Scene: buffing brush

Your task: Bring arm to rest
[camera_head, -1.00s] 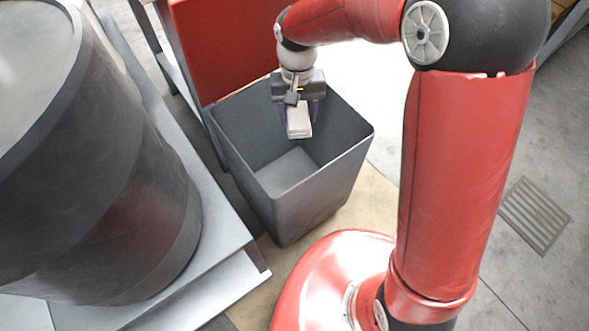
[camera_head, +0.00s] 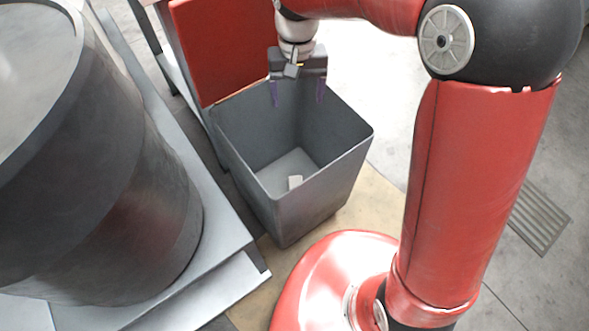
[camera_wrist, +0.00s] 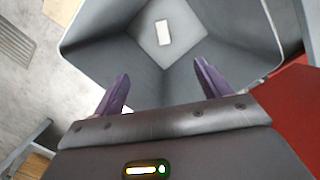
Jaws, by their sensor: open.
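My gripper (camera_head: 298,93) is open and empty above the far side of the grey bin, its purple fingers spread wide. In the wrist view my gripper (camera_wrist: 160,90) shows both fingers apart with nothing between them. A small whitish block (camera_head: 295,182), which may be the buffing brush, lies on the floor of the bin. It also shows in the wrist view as a pale rectangle (camera_wrist: 163,33) at the bottom of the bin. The open-topped grey bin (camera_head: 315,190) stands upright on the floor.
A large dark drum (camera_head: 100,190) stands on a grey platform (camera_head: 225,235) left of the bin. A red panel (camera_head: 220,45) rises behind the bin. A floor grate (camera_head: 540,217) lies at the right, with open floor around it.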

